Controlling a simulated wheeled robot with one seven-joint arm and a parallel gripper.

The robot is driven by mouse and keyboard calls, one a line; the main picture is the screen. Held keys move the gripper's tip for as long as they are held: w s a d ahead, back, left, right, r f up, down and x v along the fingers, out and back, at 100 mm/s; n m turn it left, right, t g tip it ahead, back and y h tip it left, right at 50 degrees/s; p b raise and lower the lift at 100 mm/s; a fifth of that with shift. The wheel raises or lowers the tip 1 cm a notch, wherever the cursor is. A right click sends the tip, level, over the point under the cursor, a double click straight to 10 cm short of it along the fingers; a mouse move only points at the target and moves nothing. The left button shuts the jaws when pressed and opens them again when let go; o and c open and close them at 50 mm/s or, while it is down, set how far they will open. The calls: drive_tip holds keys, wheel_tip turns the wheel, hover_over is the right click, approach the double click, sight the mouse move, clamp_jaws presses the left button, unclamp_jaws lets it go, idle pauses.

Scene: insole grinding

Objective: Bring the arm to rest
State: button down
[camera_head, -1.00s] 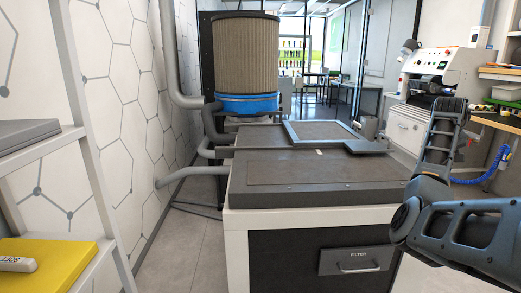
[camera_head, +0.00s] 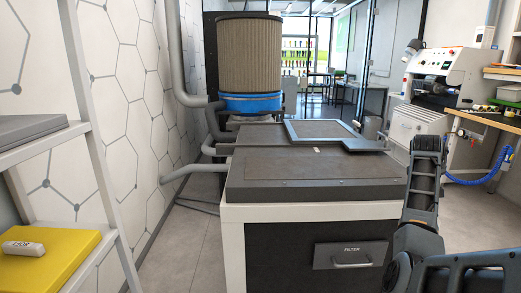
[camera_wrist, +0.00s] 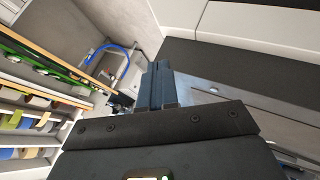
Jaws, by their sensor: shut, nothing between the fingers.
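My gripper (camera_wrist: 158,86) shows in the wrist view, its two dark blue-grey fingers pressed together with nothing between them. It hangs in free air, apart from any surface. In the head view my arm is bent at the right edge, beside the grey-topped filter bench (camera_head: 310,190). The gripper itself cannot be made out there.
A grinding machine (camera_head: 445,75) and a workbench with a blue hose (camera_head: 485,180) stand at the right. A shelf with a yellow sheet (camera_head: 45,262) is at the left. A cylindrical filter (camera_head: 249,60) stands behind the bench. Floor (camera_head: 190,240) shows left of the bench.

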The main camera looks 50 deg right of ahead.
drive_tip(key=w+a+f+n+t+h, duration=0.1)
drive_tip(key=w+a+f+n+t, duration=0.1)
drive_tip(key=w+a+f, duration=0.45)
drive_tip(key=w+a+f+n+t, duration=0.1)
drive_tip(key=a+f, duration=0.3)
drive_tip(key=a, duration=0.6)
drive_tip(key=w+a+f+n+t+h, duration=0.1)
drive_tip(key=w+a+f+n+t, duration=0.1)
drive_tip(key=w+a+f, duration=0.35)
drive_tip(key=s+a+f+n+t+y, duration=0.1)
drive_tip(key=a+t, duration=0.1)
drive_tip(key=a, duration=0.5)
drive_tip(key=s+a+f+n+t, duration=0.1)
drive_tip(key=a, duration=0.6)
drive_tip(key=s+a+r+n+t+y, duration=0.1)
drive_tip(key=s+a+r+t+y, duration=0.2)
drive_tip(key=a, duration=0.8)
drive_tip(key=s+a+n+t+y, duration=0.2)
drive_tip(key=s+a, duration=0.2)
drive_tip(key=a, duration=0.7)
drive_tip(key=s+a+r+t+y, duration=0.2)
drive_tip(key=s+a+r+y, duration=0.2)
drive_tip(key=s+a+r, duration=0.6)
drive_tip(key=shift+s+a+r+t+y, duration=0.3)
drive_tip(key=shift+a+r, duration=0.25)
drive_tip(key=shift+r, duration=0.4)
